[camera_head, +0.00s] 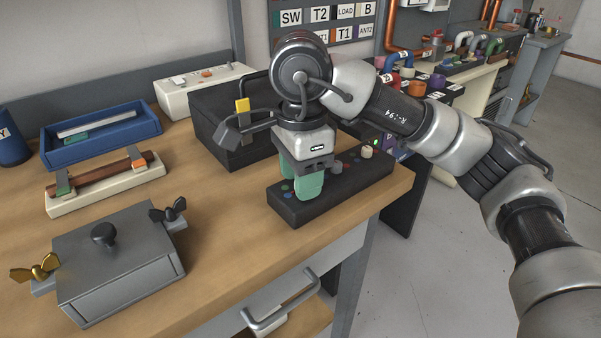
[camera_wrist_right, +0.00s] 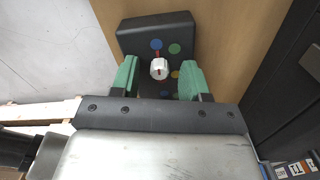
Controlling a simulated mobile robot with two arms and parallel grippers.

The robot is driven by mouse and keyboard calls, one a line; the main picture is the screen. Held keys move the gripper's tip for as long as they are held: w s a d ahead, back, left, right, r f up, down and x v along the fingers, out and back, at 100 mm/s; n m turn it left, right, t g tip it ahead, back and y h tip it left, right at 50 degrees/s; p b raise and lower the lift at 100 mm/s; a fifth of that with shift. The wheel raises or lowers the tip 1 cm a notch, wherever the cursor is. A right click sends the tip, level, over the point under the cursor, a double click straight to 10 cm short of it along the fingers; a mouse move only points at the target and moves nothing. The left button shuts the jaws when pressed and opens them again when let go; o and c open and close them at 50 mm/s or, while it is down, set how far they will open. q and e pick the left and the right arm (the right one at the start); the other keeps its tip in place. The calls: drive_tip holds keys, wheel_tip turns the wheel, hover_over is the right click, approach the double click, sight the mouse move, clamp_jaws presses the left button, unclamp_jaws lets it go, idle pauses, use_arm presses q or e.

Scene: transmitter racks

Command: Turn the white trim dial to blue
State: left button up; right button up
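The black dial box (camera_head: 345,184) lies on the wooden bench near its right edge. My right gripper (camera_head: 303,187) is over its left end, green fingers pointing down and hiding the white dial in the head view. In the right wrist view, the white trim dial (camera_wrist_right: 159,69) stands between the open fingers of my right gripper (camera_wrist_right: 159,82), with a gap on each side. A red mark shows at the dial, running up towards the blue dot (camera_wrist_right: 155,44). A green dot (camera_wrist_right: 175,48) and a yellow dot (camera_wrist_right: 174,74) are at its right. My left gripper is not in view.
A grey knob (camera_head: 336,167) and a cream knob (camera_head: 366,152) with a green light above sit further along the box. A black case (camera_head: 225,150) stands behind. A grey lidded box (camera_head: 120,265) and a blue tray (camera_head: 60,147) are at left. Bare bench lies between.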

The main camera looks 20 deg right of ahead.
drive_tip(key=shift+r, duration=0.25)
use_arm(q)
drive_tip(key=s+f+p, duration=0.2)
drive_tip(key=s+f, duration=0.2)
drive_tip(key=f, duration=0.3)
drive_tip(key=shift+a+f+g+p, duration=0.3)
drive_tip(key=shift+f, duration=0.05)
use_arm(e)
wheel_tip(320, 180, up, 10)
drive_tip(key=shift+r, duration=0.15)
